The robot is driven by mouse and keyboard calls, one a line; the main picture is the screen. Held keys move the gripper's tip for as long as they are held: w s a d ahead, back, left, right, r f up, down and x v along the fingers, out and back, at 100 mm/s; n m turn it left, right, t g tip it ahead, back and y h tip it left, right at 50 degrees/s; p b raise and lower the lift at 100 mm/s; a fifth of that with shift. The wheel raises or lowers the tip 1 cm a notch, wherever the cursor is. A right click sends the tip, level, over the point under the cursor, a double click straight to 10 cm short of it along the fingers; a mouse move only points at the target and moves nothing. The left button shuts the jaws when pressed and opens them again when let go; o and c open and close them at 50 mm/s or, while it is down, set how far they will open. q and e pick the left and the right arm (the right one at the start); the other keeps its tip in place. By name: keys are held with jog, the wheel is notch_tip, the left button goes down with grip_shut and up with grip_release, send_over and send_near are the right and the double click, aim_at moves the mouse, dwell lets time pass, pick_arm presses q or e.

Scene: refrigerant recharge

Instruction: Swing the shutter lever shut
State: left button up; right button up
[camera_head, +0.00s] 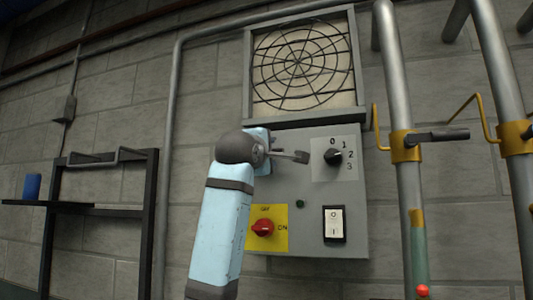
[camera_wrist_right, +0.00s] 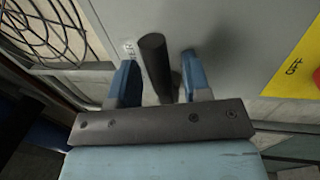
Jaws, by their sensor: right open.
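The shutter lever shows in the head view as a dark grey bar (camera_head: 297,156). It sticks out to the right from behind my right wrist, on the grey panel below the round fan grille (camera_head: 303,65). Its left part is hidden by my arm. In the right wrist view the lever's dark round handle (camera_wrist_right: 154,62) stands between the two blue fingers of my right gripper (camera_wrist_right: 158,64). The gripper is open around it, with a visible gap on each side. My left gripper is not in view.
The grey panel (camera_head: 338,200) also carries a black rotary knob (camera_head: 333,156), a red knob (camera_head: 262,228) on a yellow plate, a rocker switch (camera_head: 334,224) and a green button. Pipes with a valve handle (camera_head: 437,135) stand at right, a dark rack (camera_head: 100,210) at left.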

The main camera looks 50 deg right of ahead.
jog(key=b+v, duration=0.4)
jog(key=v, duration=1)
jog(key=shift+d, duration=0.1)
